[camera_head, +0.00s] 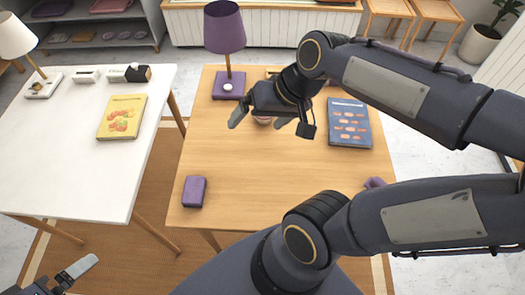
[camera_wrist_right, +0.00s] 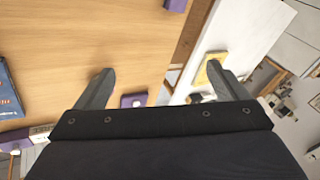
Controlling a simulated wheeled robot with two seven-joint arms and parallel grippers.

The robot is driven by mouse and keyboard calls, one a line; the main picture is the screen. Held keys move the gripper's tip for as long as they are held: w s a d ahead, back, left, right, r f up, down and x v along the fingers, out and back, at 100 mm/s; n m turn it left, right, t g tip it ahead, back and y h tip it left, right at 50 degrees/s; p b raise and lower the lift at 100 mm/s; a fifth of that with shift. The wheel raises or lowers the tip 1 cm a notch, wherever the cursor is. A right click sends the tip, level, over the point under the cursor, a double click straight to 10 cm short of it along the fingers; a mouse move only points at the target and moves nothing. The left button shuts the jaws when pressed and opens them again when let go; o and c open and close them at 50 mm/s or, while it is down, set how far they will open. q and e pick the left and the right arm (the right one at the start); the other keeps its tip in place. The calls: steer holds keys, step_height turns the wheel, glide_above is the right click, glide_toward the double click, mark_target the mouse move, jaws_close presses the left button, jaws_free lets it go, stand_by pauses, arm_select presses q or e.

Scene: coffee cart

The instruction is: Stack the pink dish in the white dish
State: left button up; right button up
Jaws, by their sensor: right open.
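My right gripper (camera_head: 271,122) is over the back half of the wooden table; its two fingers are spread and empty in the right wrist view (camera_wrist_right: 162,70). A small pinkish round thing (camera_head: 262,121), perhaps the pink dish, shows just under the gripper in the head view, mostly hidden by it. I cannot make it out in the right wrist view. I cannot pick out a white dish in either view. Part of my left gripper (camera_head: 77,267) shows at the lower left of the head view, low beside the white table; its opening cannot be judged.
The wooden table (camera_head: 230,165) holds a purple lamp (camera_head: 225,30), a blue book (camera_head: 349,123), a purple block (camera_head: 194,191) and a purple item (camera_head: 374,182) partly behind my arm. The white table (camera_head: 60,150) at left holds a yellow book (camera_head: 121,117). The wooden table's front middle is clear.

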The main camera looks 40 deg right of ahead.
steer(key=s+a+f+n+t, duration=0.1)
steer(key=s+a+f+n, duration=0.1)
steer(key=s+a, duration=0.2)
steer(key=shift+s+a+n, duration=0.15)
steer(key=shift+s+n, duration=0.15)
steer(key=shift+s, duration=0.8)
steer(key=shift+f, duration=0.1)
